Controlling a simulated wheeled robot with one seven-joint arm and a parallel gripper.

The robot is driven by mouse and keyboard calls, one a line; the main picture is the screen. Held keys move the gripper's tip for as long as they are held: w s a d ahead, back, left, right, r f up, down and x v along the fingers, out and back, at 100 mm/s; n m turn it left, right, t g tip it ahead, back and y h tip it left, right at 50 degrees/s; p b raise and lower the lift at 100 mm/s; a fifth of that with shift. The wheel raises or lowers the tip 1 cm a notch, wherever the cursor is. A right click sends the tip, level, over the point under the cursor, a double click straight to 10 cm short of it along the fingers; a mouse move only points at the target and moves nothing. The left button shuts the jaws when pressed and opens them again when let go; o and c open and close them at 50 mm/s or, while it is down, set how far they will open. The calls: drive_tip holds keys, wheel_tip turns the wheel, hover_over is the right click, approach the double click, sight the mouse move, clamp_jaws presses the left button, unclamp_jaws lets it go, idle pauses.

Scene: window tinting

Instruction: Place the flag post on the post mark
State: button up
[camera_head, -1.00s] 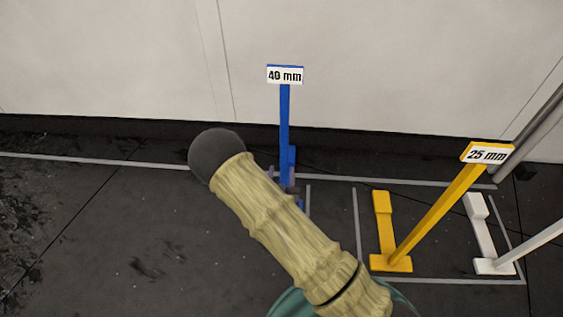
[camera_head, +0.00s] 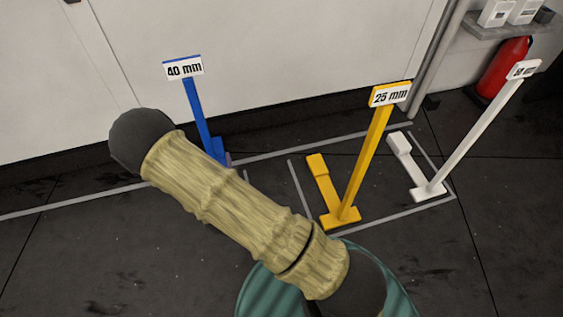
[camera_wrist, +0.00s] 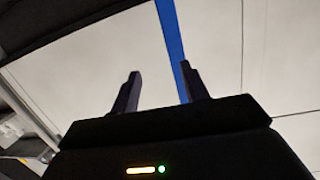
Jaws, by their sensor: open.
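A blue flag post (camera_head: 198,115) with a "40 mm" sign stands near the wall, its base partly hidden by my arm. A yellow post (camera_head: 368,155) signed "25 mm" and a white post (camera_head: 475,130) stand to its right. Grey lines (camera_head: 302,188) on the floor frame the yellow and white posts; I cannot tell which marking is the post mark. My gripper (camera_wrist: 161,75) is open in the wrist view, nothing visibly clamped. The blue post (camera_wrist: 170,32) runs up from beside the right finger; its distance is unclear. My arm hides the gripper in the head view.
A pale wall (camera_head: 280,55) stands behind the posts. A grey pipe (camera_head: 436,55), a red cylinder (camera_head: 503,68) and a shelf (camera_head: 505,27) with small boxes are at the right. The dark floor (camera_head: 90,255) at left front looks clear.

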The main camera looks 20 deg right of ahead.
drive_tip(key=s+d+r+m+g+y, duration=0.1)
drive_tip(key=s+d+r+g, duration=0.1)
drive_tip(key=d+r+g, duration=0.45)
drive_tip(key=s+d+r+n+g, duration=0.1)
drive_tip(key=s+d+r+g, duration=0.2)
drive_tip(key=s, duration=0.4)
drive_tip(key=s+d+r+n+g, duration=0.1)
drive_tip(key=s+d+r+g, duration=0.2)
drive_tip(key=s+d, duration=0.3)
drive_tip(key=shift+s+d+r+n+g+y, duration=0.2)
drive_tip(key=shift+s+r+n+g+y, duration=0.15)
drive_tip(key=shift+s+r, duration=0.6)
drive_tip(key=shift+s, duration=0.1)
